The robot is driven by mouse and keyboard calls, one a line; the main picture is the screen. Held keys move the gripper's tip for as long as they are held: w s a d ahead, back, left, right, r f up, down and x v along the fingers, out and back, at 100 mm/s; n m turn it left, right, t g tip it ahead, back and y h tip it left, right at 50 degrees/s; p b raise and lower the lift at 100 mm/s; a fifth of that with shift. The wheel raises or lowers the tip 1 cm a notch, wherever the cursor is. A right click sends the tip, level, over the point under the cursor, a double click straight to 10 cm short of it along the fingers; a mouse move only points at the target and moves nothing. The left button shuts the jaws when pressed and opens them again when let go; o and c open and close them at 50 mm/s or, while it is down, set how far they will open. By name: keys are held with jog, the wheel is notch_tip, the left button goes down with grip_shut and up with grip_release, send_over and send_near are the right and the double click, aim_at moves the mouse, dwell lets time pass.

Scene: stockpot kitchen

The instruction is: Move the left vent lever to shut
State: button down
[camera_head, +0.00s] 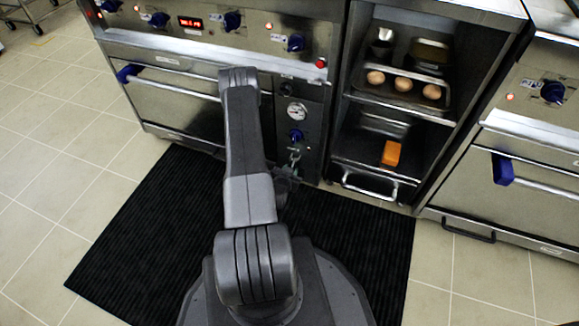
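A blue piece (128,73) sits at the left end of the left oven's door handle. A similar blue piece (502,169) hangs on the right oven's handle. I cannot tell from this view which part is the left vent lever or how it is set. My gripper (290,174) is low in front of the left oven's right-hand panel, partly hidden by my arm. Its fingers are too small and dark to show open or shut. It is far to the right of the left blue piece. My arm covers part of the left oven front.
The left oven (175,95) has blue knobs, a red display and a small gauge (293,113). An open shelf unit holds a tray (403,94) with brown eggs and an orange block (391,153). A black ribbed mat (140,245) covers the floor; tiles to the left are clear.

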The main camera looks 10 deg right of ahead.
jog(key=g+y, duration=0.1)
jog(key=r+g, duration=0.1)
jog(key=shift+r+g+y, duration=0.25)
jog(key=shift+g+y, duration=0.05)
jog(key=shift+y, duration=0.1)
jog(key=shift+r, duration=0.1)
jog(key=shift+w+d+r, duration=0.1)
jog(key=shift+w+r, duration=0.05)
jog(key=shift+r, duration=0.1)
jog(key=c, duration=1.1)
grip_release()
jog(key=shift+c, duration=0.2)
jog(key=p+v, duration=0.4)
jog(key=v, duration=0.9)
jog(key=shift+s+r, duration=0.2)
jog(key=shift+s, duration=0.15)
